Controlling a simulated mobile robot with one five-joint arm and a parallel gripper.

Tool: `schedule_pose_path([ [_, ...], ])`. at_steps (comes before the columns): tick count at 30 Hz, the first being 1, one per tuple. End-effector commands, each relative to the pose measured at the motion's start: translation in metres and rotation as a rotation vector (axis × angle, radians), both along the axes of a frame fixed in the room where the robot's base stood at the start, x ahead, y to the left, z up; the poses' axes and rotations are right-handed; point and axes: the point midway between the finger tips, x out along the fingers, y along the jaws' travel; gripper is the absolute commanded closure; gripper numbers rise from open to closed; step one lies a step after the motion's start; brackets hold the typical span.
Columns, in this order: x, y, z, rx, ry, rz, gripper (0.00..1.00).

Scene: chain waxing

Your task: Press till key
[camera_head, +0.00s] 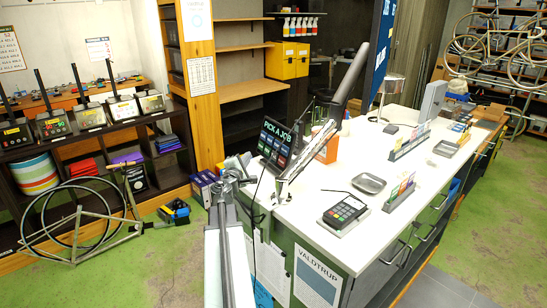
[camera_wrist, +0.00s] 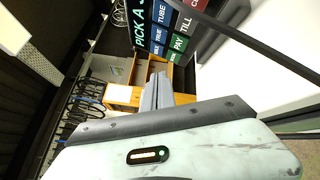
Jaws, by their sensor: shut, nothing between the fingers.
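A dark touchscreen (camera_head: 277,142) headed "PICK A JOB" stands tilted at the near left end of the white counter. In the wrist view the screen (camera_wrist: 155,22) shows sideways at the top, partly cut off. Its keys are blue, green and red; the words "TILL" and "PAY" show on a green key (camera_wrist: 181,36), and "TUBE" and "TRUE" on blue ones. My gripper (camera_head: 236,166) is just left of the screen, near the counter's end. In the wrist view my gripper (camera_wrist: 158,84) is shut and empty, pointing toward the screen's lower side; whether it touches cannot be told.
The white counter (camera_head: 310,222) carries a card terminal (camera_head: 346,212), a metal tray (camera_head: 369,183) and card holders. A slanted grey bar stands right of the screen. Shelves with meters and a bicycle frame (camera_head: 85,217) are at left. Green floor is open at right.

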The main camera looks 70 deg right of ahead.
Motion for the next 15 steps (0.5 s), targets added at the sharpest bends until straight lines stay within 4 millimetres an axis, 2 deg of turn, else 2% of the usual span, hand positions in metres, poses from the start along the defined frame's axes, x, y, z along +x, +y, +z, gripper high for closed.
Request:
schedule_pose_path([
  [5,-0.004,-0.005,-0.003,0.001,-0.001,-0.001,1.0],
  [15,-0.033,-0.04,-0.017,0.001,-0.003,-0.003,1.0],
])
